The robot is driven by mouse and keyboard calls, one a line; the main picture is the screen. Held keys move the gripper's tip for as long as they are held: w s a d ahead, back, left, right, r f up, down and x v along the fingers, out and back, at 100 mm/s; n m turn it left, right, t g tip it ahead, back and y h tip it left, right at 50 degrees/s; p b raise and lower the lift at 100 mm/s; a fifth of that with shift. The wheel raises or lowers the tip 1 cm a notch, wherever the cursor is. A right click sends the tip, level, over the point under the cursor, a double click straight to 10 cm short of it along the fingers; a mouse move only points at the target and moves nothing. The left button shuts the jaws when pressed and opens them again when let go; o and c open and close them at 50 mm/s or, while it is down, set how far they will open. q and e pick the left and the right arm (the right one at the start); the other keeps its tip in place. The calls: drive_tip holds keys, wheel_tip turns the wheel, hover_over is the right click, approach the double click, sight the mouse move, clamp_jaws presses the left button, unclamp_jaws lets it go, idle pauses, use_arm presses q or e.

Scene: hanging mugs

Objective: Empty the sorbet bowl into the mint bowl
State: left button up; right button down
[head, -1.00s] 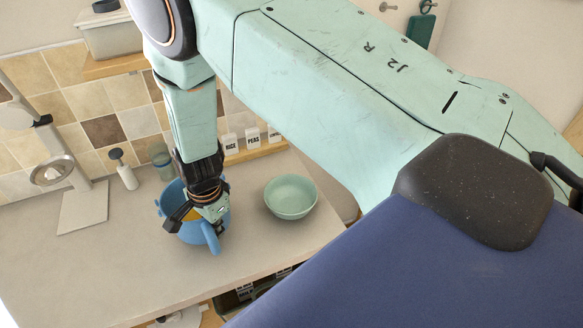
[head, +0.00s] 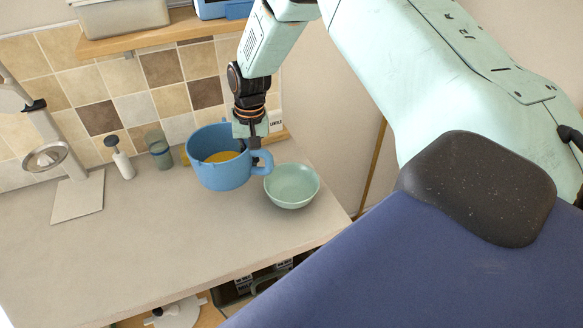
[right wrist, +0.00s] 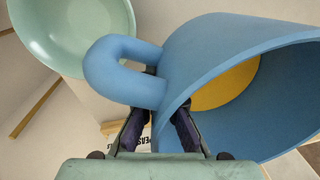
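The blue bowl (head: 217,176) has a side handle (head: 262,162) and yellow-orange contents (head: 221,157). It looks raised above the counter and nearly level. My right gripper (head: 252,142) is shut on it near the handle. The mint bowl (head: 292,187) stands upright on the counter just right of the blue bowl and looks empty. It also shows in the right wrist view (right wrist: 75,30). My left gripper is not in view.
The counter (head: 150,235) is clear in front. A white bottle (head: 122,163) and a grey-green jar (head: 159,150) stand at the back left, near a grey stand (head: 77,195). A shelf (head: 150,36) with bins hangs above. The counter's right edge is close to the mint bowl.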

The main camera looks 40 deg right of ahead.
drive_tip(key=s+d+n+b, duration=0.1)
drive_tip(key=d+n, duration=0.3)
drive_tip(key=d, duration=0.6)
drive_tip(key=s+d+n+b, duration=0.2)
drive_tip(key=s+d+n, duration=0.1)
drive_tip(key=d, duration=0.8)
drive_tip(key=shift+s+r+n+g, duration=0.15)
drive_tip(key=shift+s+n+g, duration=0.2)
drive_tip(key=shift+n, duration=0.25)
